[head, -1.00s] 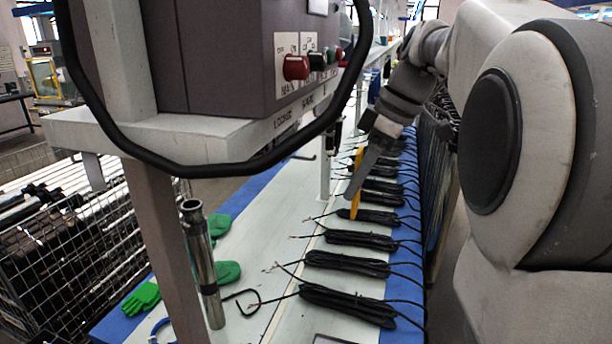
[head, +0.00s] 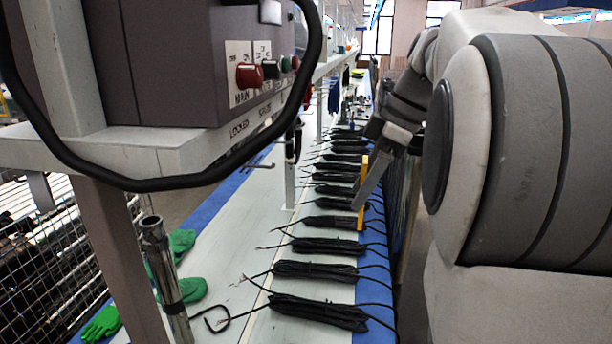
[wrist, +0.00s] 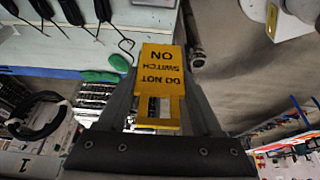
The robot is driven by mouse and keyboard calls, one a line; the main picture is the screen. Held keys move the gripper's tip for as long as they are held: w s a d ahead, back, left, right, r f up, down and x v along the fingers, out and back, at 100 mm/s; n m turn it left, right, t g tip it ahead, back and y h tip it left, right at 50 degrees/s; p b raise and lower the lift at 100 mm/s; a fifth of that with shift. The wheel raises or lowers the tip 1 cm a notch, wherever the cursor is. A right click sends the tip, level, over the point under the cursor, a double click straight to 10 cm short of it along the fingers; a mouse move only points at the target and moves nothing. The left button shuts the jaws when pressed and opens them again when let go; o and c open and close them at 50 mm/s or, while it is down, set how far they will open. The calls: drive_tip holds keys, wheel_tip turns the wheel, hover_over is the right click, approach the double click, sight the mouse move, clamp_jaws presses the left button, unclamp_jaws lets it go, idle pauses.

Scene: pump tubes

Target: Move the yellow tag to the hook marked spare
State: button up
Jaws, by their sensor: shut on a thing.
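The yellow tag (wrist: 160,85) fills the middle of the wrist view, with "DO NOT SWITCH ON" upside down on it. My gripper (wrist: 162,62) is shut on it, one finger along each side. In the head view the tag (head: 361,190) shows as a thin upright yellow strip at my gripper (head: 364,192), above the row of black cable bundles. The shelf edge under the grey control box carries small labels; one (head: 265,110) seems to read "SPARE", the other (head: 239,129) "LOCKED". A thin hook-like rod (head: 260,166) shows below the shelf; which label it belongs to I cannot tell.
The control box (head: 170,65) has a red knob (head: 249,76), and a thick black cable (head: 150,180) loops in front. A metal tube (head: 163,270) stands by green gloves (head: 178,291). Black cable bundles (head: 315,272) line the bench. A post (head: 290,170) rises behind.

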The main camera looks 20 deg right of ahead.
drive_tip(key=shift+w, duration=0.1)
drive_tip(key=w+d+m+t+h+p, duration=0.2)
drive_tip(key=w+m+p, duration=0.5)
drive_tip(key=w, duration=0.9)
drive_tip(key=w+a+f+n+p, duration=0.1)
drive_tip(key=w+a+p, duration=0.1)
drive_tip(key=w+a, duration=0.3)
drive_tip(key=shift+w+a, duration=0.2)
drive_tip(key=shift+a, duration=1.85)
drive_tip(key=shift+f, duration=0.1)
drive_tip(key=o, duration=1.4)
